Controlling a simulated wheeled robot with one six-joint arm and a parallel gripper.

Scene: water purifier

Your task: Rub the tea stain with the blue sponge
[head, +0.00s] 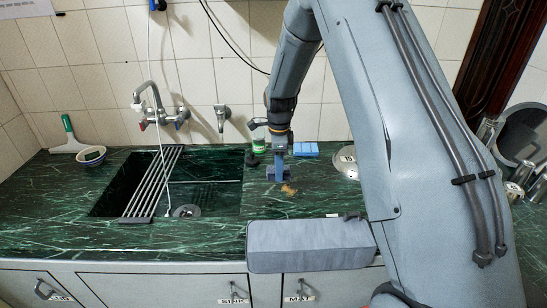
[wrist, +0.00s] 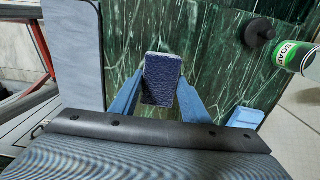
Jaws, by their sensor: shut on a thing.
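My gripper (wrist: 160,98) is shut on a dark blue sponge (wrist: 163,70), which sits between its two blue-grey fingers. In the head view the sponge (head: 271,173) is low, close above or touching the green marble counter; I cannot tell which. The brown tea stain (head: 289,190) lies on the counter just right of and nearer than the sponge. I cannot make out the stain in the wrist view, where the sponge and fingers cover part of the counter.
A light blue block (head: 305,149) lies by the tiled wall. A green soap can (wrist: 297,57) and a black stopper (wrist: 261,30) stand near it. The sink (head: 215,197) with a metal rack (head: 155,180) is left. A round lid (head: 346,162) is right. The counter around the stain is clear.

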